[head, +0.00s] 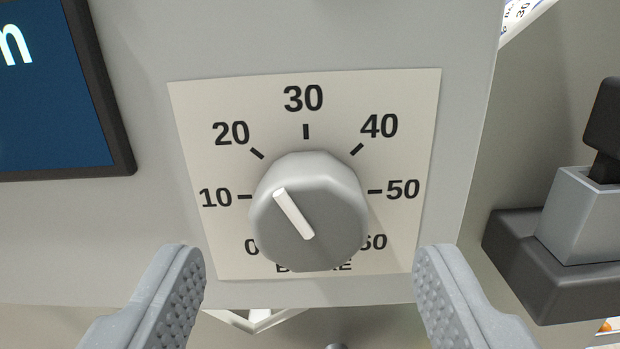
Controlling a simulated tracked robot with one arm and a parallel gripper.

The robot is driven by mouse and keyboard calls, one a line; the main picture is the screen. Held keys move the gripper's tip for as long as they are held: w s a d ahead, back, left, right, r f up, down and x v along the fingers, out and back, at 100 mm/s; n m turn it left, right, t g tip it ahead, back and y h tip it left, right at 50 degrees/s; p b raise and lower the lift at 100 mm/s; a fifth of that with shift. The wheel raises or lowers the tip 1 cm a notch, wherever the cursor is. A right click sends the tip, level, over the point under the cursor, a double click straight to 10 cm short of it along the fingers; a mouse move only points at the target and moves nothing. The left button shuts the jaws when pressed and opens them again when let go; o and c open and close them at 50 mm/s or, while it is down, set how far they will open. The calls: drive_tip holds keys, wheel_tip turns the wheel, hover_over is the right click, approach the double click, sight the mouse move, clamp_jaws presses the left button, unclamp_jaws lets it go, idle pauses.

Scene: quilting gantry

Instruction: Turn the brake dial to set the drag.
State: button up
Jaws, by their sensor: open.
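The brake dial (335,210) is a round grey knob with fluted sides, in the middle of the head view. It stands out from a cream scale plate (200,110) marked 0 to 60. Its white pointer (294,213) slants up and to the left, roughly toward 20 or a little past it on the 30 side; the slanted view makes the exact reading unclear. The knob partly covers the 0, the 60 and the word under it. My gripper (310,258) is open, with one grey ridged finger at lower left and one at lower right. Neither finger touches the dial.
The plate sits on a light grey panel (400,35). A dark-framed blue screen (45,90) is at upper left. A grey block on a dark base (545,265) juts out at right, beyond the panel's edge. Bare panel surrounds the plate.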

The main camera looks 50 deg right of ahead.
sight(310, 213)
drive_tip(key=shift+x, duration=1.35)
drive_tip(key=c, duration=1)
drive_tip(key=m+b, duration=0.3)
drive_tip(key=shift+f, duration=0.2)
drive_tip(key=m+b, duration=0.4)
drive_tip(key=shift+r, duration=0.1)
